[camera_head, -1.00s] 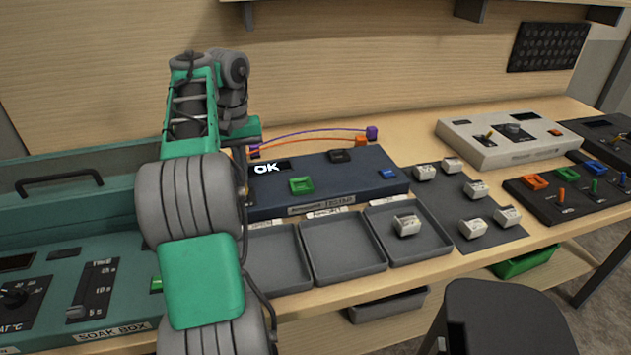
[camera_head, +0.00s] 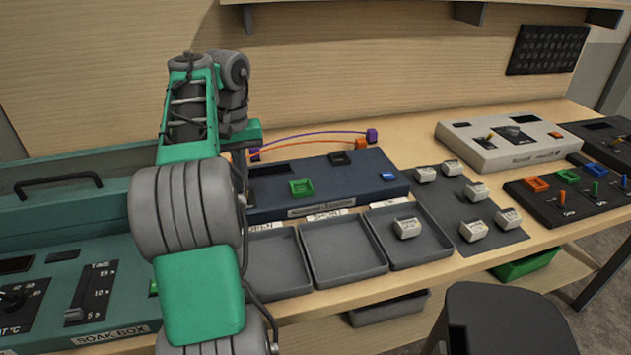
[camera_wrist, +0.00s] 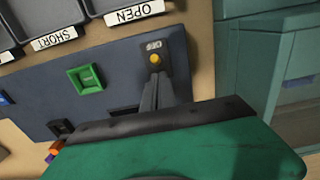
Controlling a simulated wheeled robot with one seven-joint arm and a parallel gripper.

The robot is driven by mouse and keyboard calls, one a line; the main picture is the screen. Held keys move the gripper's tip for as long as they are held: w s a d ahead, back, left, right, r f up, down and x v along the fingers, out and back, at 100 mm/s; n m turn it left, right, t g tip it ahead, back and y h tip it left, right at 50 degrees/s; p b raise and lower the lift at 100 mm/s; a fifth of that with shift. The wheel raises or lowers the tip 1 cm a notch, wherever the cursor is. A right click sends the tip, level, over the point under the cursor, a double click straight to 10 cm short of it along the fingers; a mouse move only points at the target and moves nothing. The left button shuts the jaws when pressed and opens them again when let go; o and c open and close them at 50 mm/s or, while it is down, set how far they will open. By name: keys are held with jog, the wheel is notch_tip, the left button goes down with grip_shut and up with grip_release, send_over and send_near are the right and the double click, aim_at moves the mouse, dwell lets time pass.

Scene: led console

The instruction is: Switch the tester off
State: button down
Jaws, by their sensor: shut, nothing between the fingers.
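The tester is a dark blue console (camera_head: 345,182) behind the trays in the head view, and its display (camera_head: 268,168) is dark. The dark display (camera_wrist: 122,111) is partly in view there. My gripper (camera_wrist: 156,82) is shut and empty, its tips right by the yellow part; I cannot tell whether they touch it. In the head view my arm hides the gripper and that end of the tester.
Three grey trays (camera_head: 343,247) stand in front of the tester, one holding a small white block (camera_head: 407,228). More white blocks lie on a dark mat (camera_head: 494,236). A teal soak box (camera_head: 100,262) is at left. Purple and orange leads arch behind the tester.

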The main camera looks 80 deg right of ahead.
notch_tip(320, 180, up, 6)
jog(key=p, duration=0.5)
jog(key=shift+w+d+r+p, duration=0.2)
jog(key=shift+d+p, duration=0.1)
jog(key=shift+p, duration=0.1)
